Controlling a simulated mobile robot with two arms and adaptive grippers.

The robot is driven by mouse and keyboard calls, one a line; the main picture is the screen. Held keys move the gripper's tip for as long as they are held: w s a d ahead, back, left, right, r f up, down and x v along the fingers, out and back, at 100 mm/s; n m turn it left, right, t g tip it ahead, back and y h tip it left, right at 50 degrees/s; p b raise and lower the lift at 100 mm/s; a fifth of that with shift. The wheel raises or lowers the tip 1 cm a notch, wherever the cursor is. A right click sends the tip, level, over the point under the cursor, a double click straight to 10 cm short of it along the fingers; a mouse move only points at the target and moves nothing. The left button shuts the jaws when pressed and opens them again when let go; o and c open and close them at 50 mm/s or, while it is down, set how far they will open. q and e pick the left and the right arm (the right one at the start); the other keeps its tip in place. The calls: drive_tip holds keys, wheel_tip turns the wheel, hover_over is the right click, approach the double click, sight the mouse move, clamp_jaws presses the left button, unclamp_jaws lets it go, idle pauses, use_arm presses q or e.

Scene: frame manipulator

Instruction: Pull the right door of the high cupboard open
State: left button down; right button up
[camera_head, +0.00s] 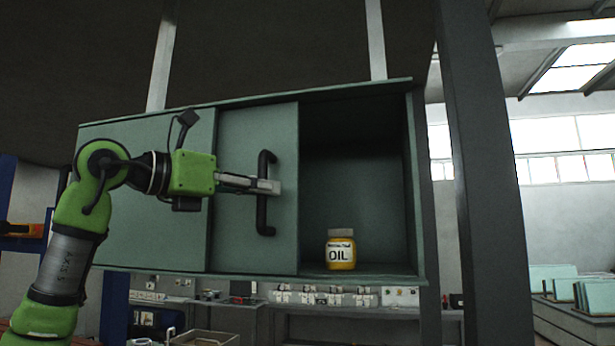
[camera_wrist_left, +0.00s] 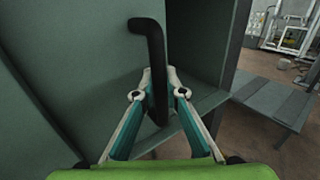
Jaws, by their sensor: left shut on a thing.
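The high cupboard (camera_head: 345,92) is grey-green and has sliding doors. Its right door (camera_head: 235,130) stands left of the opening, overlapping the left door (camera_head: 150,235), and the right part of the cupboard is open. A black upright bar handle (camera_head: 266,215) is on the right door. My left gripper (camera_head: 268,187) is at the middle of this handle and shut on it. In the left wrist view its two fingers (camera_wrist_left: 160,95) close on either side of the handle (camera_wrist_left: 156,60). My right gripper is not in view.
A dark pillar (camera_head: 485,180) rises right of the cupboard. A workbench (camera_head: 350,312) with small items is below and behind.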

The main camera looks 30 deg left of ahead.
use_arm(q)
drive_tip(key=a, duration=0.2)
drive_tip(key=s+a+p, duration=0.1)
drive_tip(key=a, duration=0.1)
drive_tip(key=shift+s+a, duration=0.2)
drive_tip(key=shift+a, duration=0.2)
drive_tip(key=c, duration=2.1)
unclamp_jaws()
drive_tip(key=v, duration=1.2)
drive_tip(key=shift+d+r, duration=0.1)
